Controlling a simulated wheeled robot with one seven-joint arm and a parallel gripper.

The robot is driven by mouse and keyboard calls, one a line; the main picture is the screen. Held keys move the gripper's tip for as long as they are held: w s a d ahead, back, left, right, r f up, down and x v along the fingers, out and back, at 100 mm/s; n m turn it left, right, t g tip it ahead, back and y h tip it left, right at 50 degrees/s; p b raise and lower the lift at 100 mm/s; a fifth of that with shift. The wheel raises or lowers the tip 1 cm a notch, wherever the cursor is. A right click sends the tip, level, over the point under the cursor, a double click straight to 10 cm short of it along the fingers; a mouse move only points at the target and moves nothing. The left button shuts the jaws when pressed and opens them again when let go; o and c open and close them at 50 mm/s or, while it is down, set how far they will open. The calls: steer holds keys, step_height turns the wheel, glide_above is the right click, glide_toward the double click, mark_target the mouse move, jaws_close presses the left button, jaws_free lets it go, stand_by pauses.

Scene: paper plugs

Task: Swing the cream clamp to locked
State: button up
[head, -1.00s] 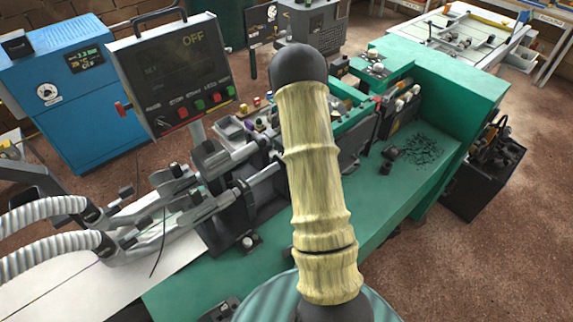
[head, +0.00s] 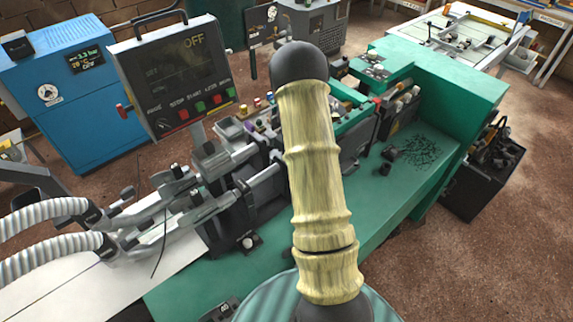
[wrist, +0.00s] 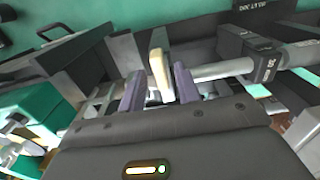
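The cream clamp (wrist: 158,72) shows in the wrist view as a short cream lever with a pale side face. It stands upright in the picture, between the two purple-grey fingers of my gripper (wrist: 160,88). The fingers are apart on either side of it, with a gap visible on the left; the right finger is close, and I cannot tell whether it touches. The lever's lower end is hidden behind the gripper body. In the head view my arm covers the middle of the picture, and I cannot make out the clamp or gripper there.
A grey metal cylinder (wrist: 222,69) and dark blocks lie close right of the fingers. The green machine bed (head: 375,218) extends around the mechanism. A control panel (head: 172,75) reading OFF stands at the left, with a blue cabinet (head: 90,120) behind and ribbed hoses (head: 45,260) in front.

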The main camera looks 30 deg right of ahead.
steer(key=shift+r+p, duration=1.6)
steer(key=shift+r, duration=1.2)
steer(key=shift+a+r, duration=0.2)
steer(key=shift+a, duration=0.1)
steer(key=s+a+r+m+t+b, duration=0.1)
steer(key=s+a+r, duration=0.25)
steer(key=a, duration=0.35)
steer(key=s+a+r+b, duration=0.2)
steer(key=s+a+r, duration=0.1)
steer(key=s+a, duration=0.25)
steer(key=s+a+r+m+t+b, duration=0.1)
steer(key=s+a, duration=0.7)
steer(key=s, duration=0.3)
steer(key=shift+a+r+t+b, duration=0.25)
steer(key=shift+r+t+b, duration=0.05)
steer(key=shift+r+b, duration=0.1)
steer(key=shift+s, duration=0.1)
